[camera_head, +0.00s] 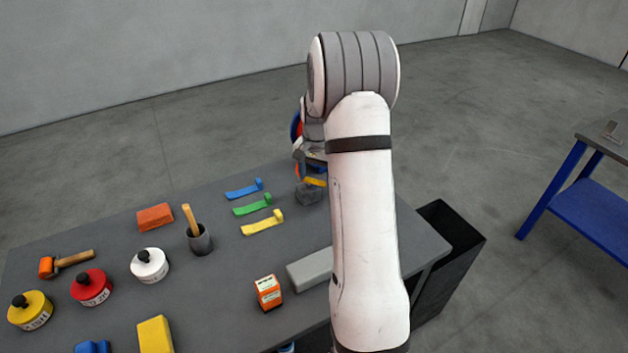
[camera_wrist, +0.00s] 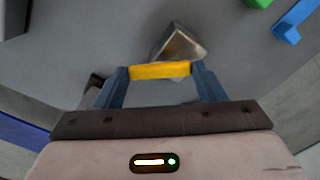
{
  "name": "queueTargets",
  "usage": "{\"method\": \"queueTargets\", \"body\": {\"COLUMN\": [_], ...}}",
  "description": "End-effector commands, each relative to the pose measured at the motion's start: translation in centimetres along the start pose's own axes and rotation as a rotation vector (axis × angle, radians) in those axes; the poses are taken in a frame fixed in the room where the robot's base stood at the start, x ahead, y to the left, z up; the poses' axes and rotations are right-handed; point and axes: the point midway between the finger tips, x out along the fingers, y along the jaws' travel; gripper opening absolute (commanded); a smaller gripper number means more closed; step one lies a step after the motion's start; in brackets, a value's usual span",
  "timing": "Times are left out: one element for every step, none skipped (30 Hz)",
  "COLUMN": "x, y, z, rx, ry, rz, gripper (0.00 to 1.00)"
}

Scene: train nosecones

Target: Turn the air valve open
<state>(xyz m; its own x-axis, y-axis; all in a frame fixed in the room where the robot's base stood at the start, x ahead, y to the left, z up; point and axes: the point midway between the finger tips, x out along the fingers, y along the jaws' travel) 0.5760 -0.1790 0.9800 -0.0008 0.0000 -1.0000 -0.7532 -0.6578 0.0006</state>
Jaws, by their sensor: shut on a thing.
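The air valve has a grey metal body (camera_wrist: 180,42) on the table and a yellow handle (camera_wrist: 160,70). In the wrist view the handle lies crosswise between the two blue-grey fingers of my gripper (camera_wrist: 160,76), which touch its two ends. The body shows just beyond the handle. In the head view the grey valve body (camera_head: 308,194) and the yellow handle (camera_head: 315,182) sit near the table's far right part, under my gripper (camera_head: 312,172). My arm hides part of this area. I cannot tell from these views how far the handle is turned.
Blue (camera_head: 245,189), green (camera_head: 252,205) and yellow (camera_head: 263,223) strips lie left of the valve. A grey block (camera_head: 310,269) and an orange box (camera_head: 268,292) are nearer. A black bin (camera_head: 455,240) stands beyond the table's right edge. Paint cans stand at left.

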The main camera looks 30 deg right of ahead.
Motion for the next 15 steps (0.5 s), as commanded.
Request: {"method": "queueTargets", "body": {"x": [0.09,0.09,0.09,0.08,0.08,0.06,0.05,0.04,0.03,0.03,0.03,0.03,0.03,0.02,0.01], "y": [-0.06,-0.06,-0.06,-0.07,-0.07,-0.09,-0.1,-0.12,-0.14,-0.16,-0.18,-0.21,-0.23,-0.25,-0.29], "z": [-0.19,-0.26,-0.34,-0.4,-0.46,-0.54,-0.61,-0.68,-0.77,-0.83,-0.89,-0.96,-1.02,-1.07,-1.14], "rx": [-0.042,-0.07,-0.108,-0.137,-0.165,-0.203,-0.231,-0.26,-0.297,-0.326,-0.355,-0.392,-0.42,-0.449,-0.485], "ry": [0.003,0.003,0.003,0.003,0.003,0.003,0.003,0.003,0.004,0.004,0.004,0.004,0.004,0.004,0.004], "rz": [-0.002,-0.002,-0.002,-0.002,-0.002,-0.002,-0.002,-0.002,-0.002,-0.002,-0.002,-0.002,-0.002,-0.002,-0.002], "gripper": [0.41,0.41,0.41,0.41,0.41,0.41,0.41,0.41,0.41,0.41,0.41,0.41,0.41,0.41,0.41]}}
